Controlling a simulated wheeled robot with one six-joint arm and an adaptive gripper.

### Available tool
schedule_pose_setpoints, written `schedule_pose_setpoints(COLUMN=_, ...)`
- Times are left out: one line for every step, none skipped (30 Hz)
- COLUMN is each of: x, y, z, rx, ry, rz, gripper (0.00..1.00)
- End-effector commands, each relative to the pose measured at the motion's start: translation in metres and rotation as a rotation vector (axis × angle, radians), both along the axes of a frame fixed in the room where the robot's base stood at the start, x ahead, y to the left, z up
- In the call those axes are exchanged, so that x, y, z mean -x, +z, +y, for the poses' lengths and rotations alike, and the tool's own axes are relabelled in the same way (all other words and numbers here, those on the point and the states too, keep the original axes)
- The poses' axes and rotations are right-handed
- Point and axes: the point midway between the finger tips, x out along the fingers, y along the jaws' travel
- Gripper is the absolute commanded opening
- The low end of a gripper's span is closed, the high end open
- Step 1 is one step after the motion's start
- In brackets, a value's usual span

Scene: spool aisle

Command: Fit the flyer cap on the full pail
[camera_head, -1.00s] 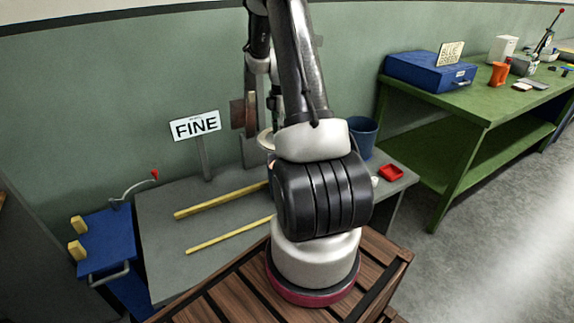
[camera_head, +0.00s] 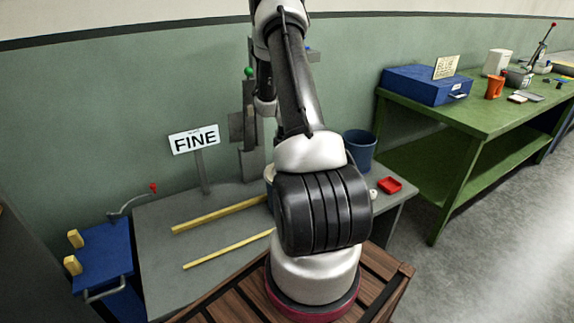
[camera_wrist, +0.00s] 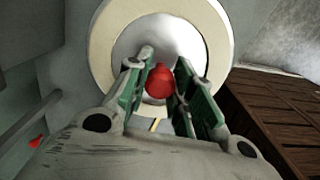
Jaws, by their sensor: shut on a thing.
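The flyer cap (camera_wrist: 225,48) fills the upper middle of the wrist view. It has a cream outer ring, a shiny silver middle and a red knob (camera_wrist: 159,80). My gripper (camera_wrist: 162,78), with green pads, is shut on the red knob. In the head view the arm hides the gripper; a small cream edge (camera_head: 269,173) shows beside the arm, and I cannot tell what it belongs to. A blue pail (camera_head: 360,146) stands at the back right of the grey table; I cannot see its contents or tell whether it is the full pail.
The grey table (camera_head: 165,250) bears two yellow rods (camera_head: 218,214), a red tray (camera_head: 390,186) and a FINE sign (camera_head: 195,139). A blue cart-like unit (camera_head: 100,262) with a crank stands at left. A green workbench (camera_head: 490,125) stands at right. Open floor lies in front of it.

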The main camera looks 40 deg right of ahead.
Motion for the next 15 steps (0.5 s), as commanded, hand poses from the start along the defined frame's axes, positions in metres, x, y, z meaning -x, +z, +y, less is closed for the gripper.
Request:
schedule_pose_setpoints(x=-0.0001, y=0.0003, z=0.0, rx=0.0, ry=0.0, rz=0.0, gripper=0.0)
schedule_pose_setpoints(x=-0.0001, y=0.0003, z=0.0, rx=0.0, ry=0.0, rz=0.0, gripper=0.0)
schedule_pose_setpoints(x=-0.0001, y=0.0001, z=0.0, rx=0.0, ry=0.0, rz=0.0, gripper=0.0)
schedule_pose_setpoints(x=0.0, y=-0.0004, z=0.0, rx=0.0, ry=0.0, rz=0.0, gripper=0.0)
schedule_pose_setpoints(x=0.0, y=-0.0012, z=0.0001, rx=0.0, ry=0.0, rz=0.0, gripper=0.0)
schedule_pose_setpoints(x=0.0001, y=-0.0025, z=0.0001, rx=0.0, ry=0.0, rz=0.001, gripper=0.0)
schedule_pose_setpoints(x=0.0001, y=-0.0035, z=0.0001, rx=0.0, ry=0.0, rz=0.001, gripper=0.0)
schedule_pose_setpoints(x=0.0002, y=-0.0035, z=0.0001, rx=0.0, ry=0.0, rz=0.001, gripper=0.27)
schedule_pose_setpoints(x=0.0002, y=-0.0033, z=0.0001, rx=0.0, ry=0.0, rz=0.001, gripper=0.35)
schedule_pose_setpoints(x=0.0002, y=-0.0033, z=0.0001, rx=0.0, ry=0.0, rz=0.001, gripper=0.4)
schedule_pose_setpoints(x=0.0002, y=-0.0033, z=0.0001, rx=0.0, ry=0.0, rz=0.001, gripper=0.45)
schedule_pose_setpoints(x=0.0002, y=-0.0032, z=0.0001, rx=0.0, ry=0.0, rz=0.001, gripper=0.45)
schedule_pose_setpoints(x=0.0002, y=-0.0032, z=0.0001, rx=0.0, ry=0.0, rz=0.001, gripper=0.45)
schedule_pose_setpoints(x=0.0002, y=-0.0032, z=0.0001, rx=0.0, ry=0.0, rz=0.001, gripper=0.45)
schedule_pose_setpoints(x=0.0002, y=-0.0032, z=0.0001, rx=0.0, ry=0.0, rz=0.001, gripper=0.45)
